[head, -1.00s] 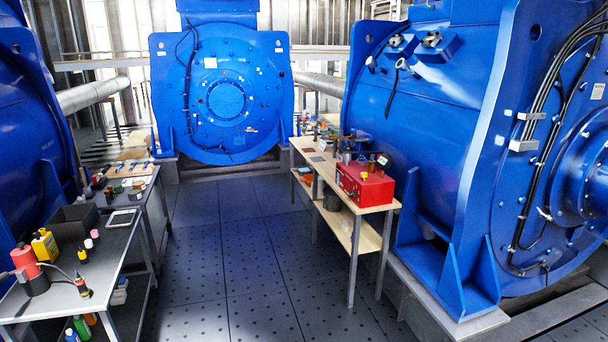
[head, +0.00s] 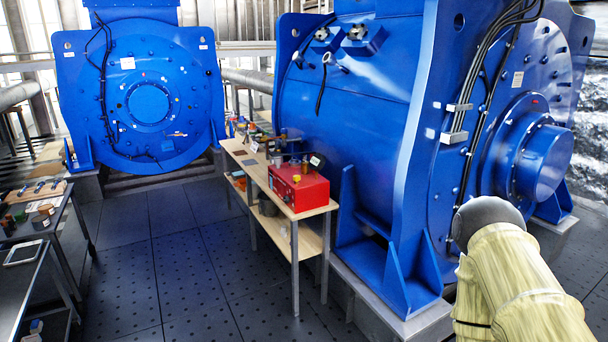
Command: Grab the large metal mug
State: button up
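A grey, round metal vessel (head: 267,206) stands on the lower shelf of the wooden-topped workbench (head: 312,207), partly hidden by the bench top and the items above. It may be the large metal mug, but it is too small to tell. My arm, in a pale yellow cover with a dark grey rounded joint, shows at the lower right, to the right of the bench and well apart from it. My gripper is not in view.
A red box (head: 298,187) and several small items sit on the bench top. Large blue motors stand behind (head: 150,105) and to the right (head: 380,110). A dark table with a tablet (head: 22,253) is at the left. The dark floor (head: 190,270) between is clear.

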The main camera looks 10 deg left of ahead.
aim_at(269, 209)
jog(key=u, duration=0.95)
jog(key=i, duration=1.35)
jog(key=u, duration=0.55)
jog(key=i, duration=1.7)
jog(key=z, duration=0.85)
jog(key=i, duration=0.9)
jog(key=z, duration=0.45)
